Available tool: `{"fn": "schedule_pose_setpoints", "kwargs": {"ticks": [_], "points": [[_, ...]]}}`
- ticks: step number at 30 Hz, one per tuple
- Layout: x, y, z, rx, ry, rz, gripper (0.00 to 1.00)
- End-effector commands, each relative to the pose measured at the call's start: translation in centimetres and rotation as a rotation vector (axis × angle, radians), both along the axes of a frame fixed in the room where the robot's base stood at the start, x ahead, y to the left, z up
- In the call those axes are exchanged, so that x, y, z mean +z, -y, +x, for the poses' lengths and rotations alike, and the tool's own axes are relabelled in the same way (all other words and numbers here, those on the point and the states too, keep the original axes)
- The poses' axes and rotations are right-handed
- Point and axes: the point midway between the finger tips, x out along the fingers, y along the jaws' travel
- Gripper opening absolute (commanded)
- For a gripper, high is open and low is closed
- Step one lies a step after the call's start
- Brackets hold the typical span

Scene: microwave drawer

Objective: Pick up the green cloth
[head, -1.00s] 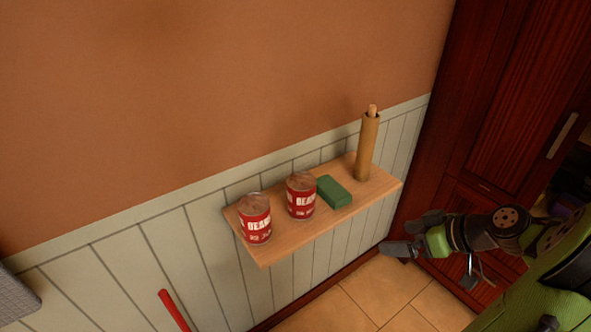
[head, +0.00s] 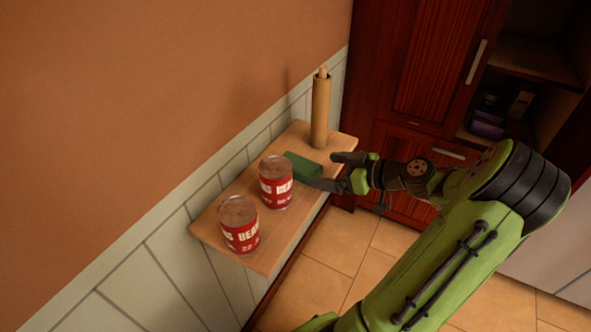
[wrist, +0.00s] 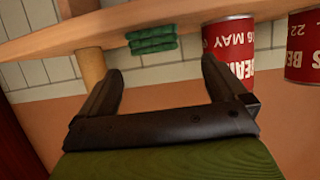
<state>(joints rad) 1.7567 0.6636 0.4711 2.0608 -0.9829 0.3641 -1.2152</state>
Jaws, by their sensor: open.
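The green cloth (head: 302,165) is a small folded block on the wooden shelf (head: 214,222), between a can and an upright roll. It also shows in the wrist view (wrist: 152,39), where the picture appears upside down, as a stack of green folds ahead of the fingers. My gripper (head: 329,171) is at the shelf's front edge, to the right of the cloth in the head view. Its two dark fingers are spread, with nothing between them, and in the wrist view (wrist: 160,80) the cloth lies beyond the tips, apart from them.
Two red bean cans (head: 276,183) (head: 239,224) stand on the shelf to the left of the cloth. A tall brown roll (head: 320,108) stands at the right end. The wall runs behind the shelf. Dark wooden cabinets (head: 424,70) are at the right, with tiled floor below.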

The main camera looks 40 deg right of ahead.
Motion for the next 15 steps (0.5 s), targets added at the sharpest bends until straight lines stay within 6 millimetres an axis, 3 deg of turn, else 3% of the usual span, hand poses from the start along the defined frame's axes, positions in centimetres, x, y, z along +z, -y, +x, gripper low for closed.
{"fn": "schedule_pose_setpoints", "kwargs": {"ticks": [15], "points": [[-3.2, -1.6, 7.0, 0.000, -0.001, -0.001, 0.99]]}}
